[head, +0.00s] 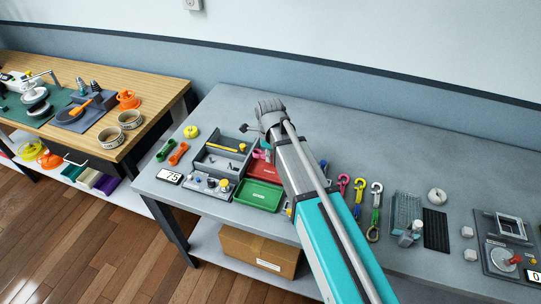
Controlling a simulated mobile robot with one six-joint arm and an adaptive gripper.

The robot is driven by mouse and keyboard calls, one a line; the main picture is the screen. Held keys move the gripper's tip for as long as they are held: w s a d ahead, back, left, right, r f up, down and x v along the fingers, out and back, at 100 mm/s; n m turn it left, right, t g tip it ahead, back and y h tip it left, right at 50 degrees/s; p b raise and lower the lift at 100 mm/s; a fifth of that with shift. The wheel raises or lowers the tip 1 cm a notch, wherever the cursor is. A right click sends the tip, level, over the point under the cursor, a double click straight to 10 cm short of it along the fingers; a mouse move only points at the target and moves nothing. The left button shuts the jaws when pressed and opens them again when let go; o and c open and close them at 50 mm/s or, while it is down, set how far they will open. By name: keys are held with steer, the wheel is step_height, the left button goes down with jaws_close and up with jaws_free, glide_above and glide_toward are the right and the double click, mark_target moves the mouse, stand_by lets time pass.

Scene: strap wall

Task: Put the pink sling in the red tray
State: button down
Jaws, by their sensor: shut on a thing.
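A small pink piece, which looks like the pink sling (261,154), shows beside my arm, just under my wrist and over or at the red tray. I cannot tell if the sling touches the tray. My gripper (268,146) is largely hidden behind my arm; its jaws are shut on what appears to be the sling.
A green tray (258,195) lies in front of the red tray, and a grey divided box (224,153) stands to its left. Pink, yellow and grey hooks (359,187) lie right of my arm. The table's back strip is clear.

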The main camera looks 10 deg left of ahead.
mark_target(270, 172)
steer(key=shift+f, duration=0.2)
steer(key=shift+f+b, duration=2.75)
steer(key=shift+b, duration=0.15)
steer(key=shift+f, duration=0.2)
steer(key=c, duration=0.5)
jaws_free()
steer(key=shift+c, duration=0.2)
steer(key=o, duration=0.4)
steer(key=shift+r, duration=0.1)
